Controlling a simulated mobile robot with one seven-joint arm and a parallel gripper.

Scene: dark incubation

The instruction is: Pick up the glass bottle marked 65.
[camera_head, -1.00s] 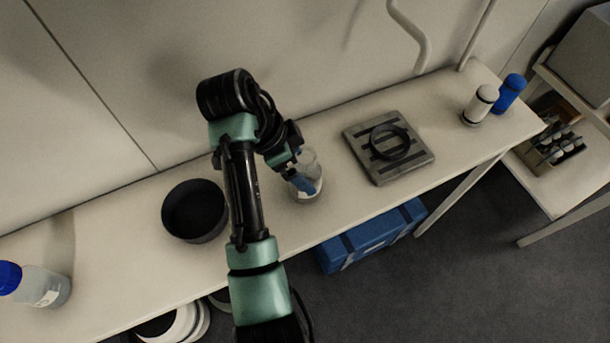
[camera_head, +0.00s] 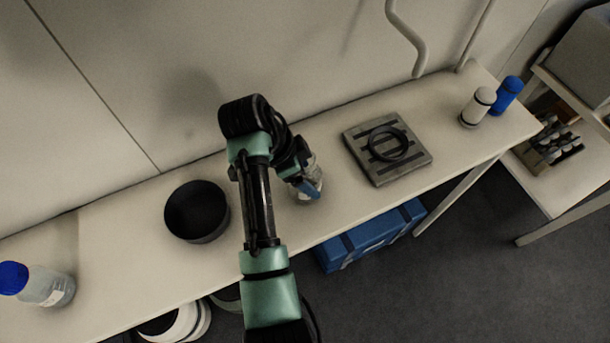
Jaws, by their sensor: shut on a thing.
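A clear glass bottle (camera_head: 315,176) stands near the middle of the bench, partly hidden behind my gripper. My gripper (camera_head: 309,188), with blue fingers, is shut on this bottle. The bottle looks upright and at bench level; I cannot tell whether its base touches the bench. Its marking is too small and covered to read. Another bottle (camera_head: 48,287), clear with a blue cap and a white label, stands at the far left of the bench. Its label cannot be read either.
A round black pan (camera_head: 197,212) stands left of my arm. A grey slotted plate (camera_head: 412,160) with a black ring (camera_head: 387,144) lies to the right. A white bottle (camera_head: 477,107) and a blue bottle (camera_head: 507,95) stand at the right end. A blue case (camera_head: 370,236) is below.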

